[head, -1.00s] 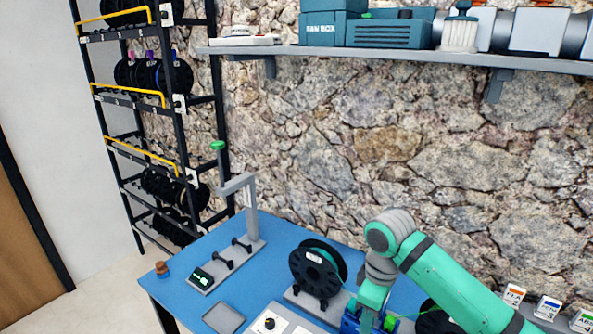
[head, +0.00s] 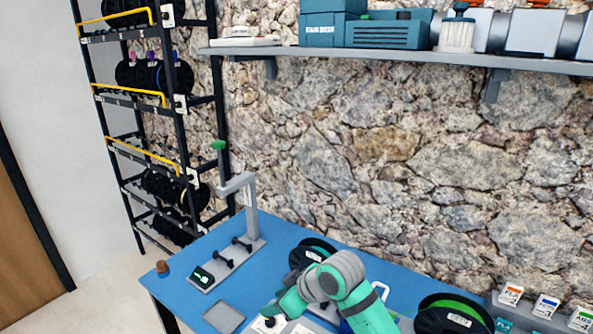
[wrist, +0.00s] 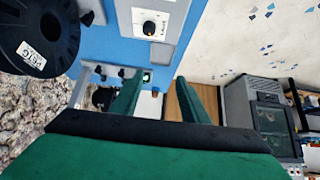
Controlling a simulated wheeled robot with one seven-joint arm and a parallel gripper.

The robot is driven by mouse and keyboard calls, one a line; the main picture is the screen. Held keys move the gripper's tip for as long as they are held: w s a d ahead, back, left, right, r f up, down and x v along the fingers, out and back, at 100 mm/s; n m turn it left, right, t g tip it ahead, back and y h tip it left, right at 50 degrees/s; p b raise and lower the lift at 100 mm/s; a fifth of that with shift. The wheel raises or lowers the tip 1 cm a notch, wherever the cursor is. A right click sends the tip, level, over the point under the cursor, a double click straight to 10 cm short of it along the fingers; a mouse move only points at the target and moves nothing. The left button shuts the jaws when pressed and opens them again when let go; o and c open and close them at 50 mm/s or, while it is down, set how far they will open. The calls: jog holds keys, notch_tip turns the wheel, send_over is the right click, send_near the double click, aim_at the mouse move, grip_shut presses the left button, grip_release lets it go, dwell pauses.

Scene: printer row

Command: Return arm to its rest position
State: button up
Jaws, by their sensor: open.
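My arm is green and grey and reaches in from the bottom right over the blue table (head: 200,243) in the head view. In the head view its end is low in the picture and the fingers cannot be made out. In the wrist view my gripper (wrist: 162,100) shows two dark green fingers spread apart with nothing between them. A black spool (wrist: 38,38) with a white label is close by at the upper left of the wrist view. The same kind of spool (head: 308,252) is partly hidden behind my arm in the head view.
A grey stand with an upright post (head: 250,215) is on the table's left part. Another spool with a green rim (head: 455,316) is at the right. A wall shelf (head: 400,58) with boxes runs above. A black rack (head: 185,110) of spools stands at left.

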jog(key=s+a+f+m+t+y, duration=0.15)
jog(key=a+m+t+y, duration=0.25)
jog(key=a+m+t, duration=0.7)
jog(key=s+d+f+m+h, duration=0.25)
jog(key=s+f+h, duration=0.35)
jog(key=s, duration=0.4)
jog(key=s+d+f+m+h, duration=0.2)
jog(key=s+d+f+h, duration=0.15)
jog(key=s+f, duration=0.55)
jog(key=s+d+r+n, duration=0.1)
jog(key=s+d, duration=0.2)
jog(key=s, duration=0.4)
jog(key=s+d+r+n, duration=0.1)
jog(key=s+d, duration=0.2)
jog(key=s, duration=0.5)
jog(key=s+d+r+n+h, duration=0.1)
jog(key=s+d+n, duration=0.1)
jog(key=s+d, duration=0.2)
jog(key=v, duration=0.3)
jog(key=shift+s+f, duration=0.25)
jog(key=shift+f, duration=0.15)
jog(key=shift+c, duration=0.6)
